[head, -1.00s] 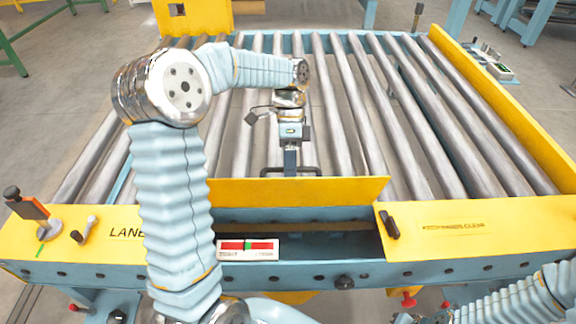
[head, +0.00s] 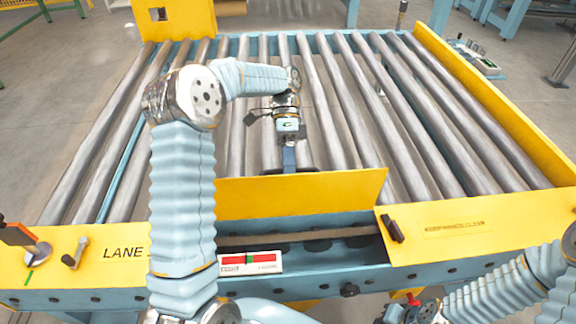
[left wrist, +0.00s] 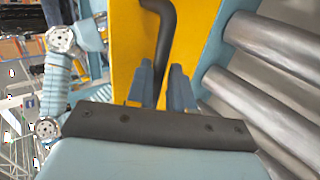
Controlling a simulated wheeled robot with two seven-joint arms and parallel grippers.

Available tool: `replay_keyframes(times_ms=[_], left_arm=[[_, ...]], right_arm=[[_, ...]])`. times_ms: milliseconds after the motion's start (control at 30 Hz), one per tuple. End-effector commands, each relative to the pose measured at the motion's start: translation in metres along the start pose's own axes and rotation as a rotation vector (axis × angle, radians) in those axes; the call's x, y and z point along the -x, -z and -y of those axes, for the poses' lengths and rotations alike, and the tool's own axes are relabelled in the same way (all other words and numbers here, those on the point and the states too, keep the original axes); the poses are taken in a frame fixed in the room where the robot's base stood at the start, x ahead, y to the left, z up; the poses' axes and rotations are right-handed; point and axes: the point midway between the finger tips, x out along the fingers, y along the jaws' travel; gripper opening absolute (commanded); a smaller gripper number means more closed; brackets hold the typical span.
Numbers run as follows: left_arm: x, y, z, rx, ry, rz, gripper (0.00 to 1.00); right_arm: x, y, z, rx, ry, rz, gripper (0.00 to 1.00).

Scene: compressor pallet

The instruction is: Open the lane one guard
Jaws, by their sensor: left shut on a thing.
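The lane one guard (head: 300,196) is a yellow panel in the head view, standing tilted up at the front of the roller deck. A dark opening (head: 315,242) shows below it. My left gripper (head: 289,160) is behind the panel's top edge, reaching down over the rollers. In the left wrist view its two blue-grey fingers (left wrist: 161,80) are shut on a black bar handle (left wrist: 160,35) on the yellow panel. The handle is mostly hidden behind the panel in the head view. My right gripper is not seen; only part of my right arm shows at lower right.
A red and green indicator plate (head: 250,262) sits by the opening. A black latch (head: 392,228) is on the yellow cover to the right. An orange-handled lever (head: 18,236) and a small peg (head: 76,252) stand at left. Steel rollers (head: 340,110) fill the deck behind.

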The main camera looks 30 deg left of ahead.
Motion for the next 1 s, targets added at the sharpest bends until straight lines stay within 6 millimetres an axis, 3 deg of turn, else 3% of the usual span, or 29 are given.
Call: replay_keyframes(times_ms=[33,100,133,233,833,1000], left_arm=[[0.003,-0.004,0.011,0.019,0.031,-0.011,0.00],[0.003,-0.004,0.011,0.019,0.031,-0.012,0.00],[0.003,-0.004,0.011,0.019,0.032,-0.012,0.25],[0.003,-0.004,0.010,0.018,0.031,-0.011,0.40],[0.003,-0.002,0.006,0.011,0.028,-0.008,0.40],[0.016,-0.002,-0.009,0.011,0.031,-0.010,0.40]], right_arm=[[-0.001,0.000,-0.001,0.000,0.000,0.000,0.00],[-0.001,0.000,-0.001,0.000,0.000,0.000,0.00],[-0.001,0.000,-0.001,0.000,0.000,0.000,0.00],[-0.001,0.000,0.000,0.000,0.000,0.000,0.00],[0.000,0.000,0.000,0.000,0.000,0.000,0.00],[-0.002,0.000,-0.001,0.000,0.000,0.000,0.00]])
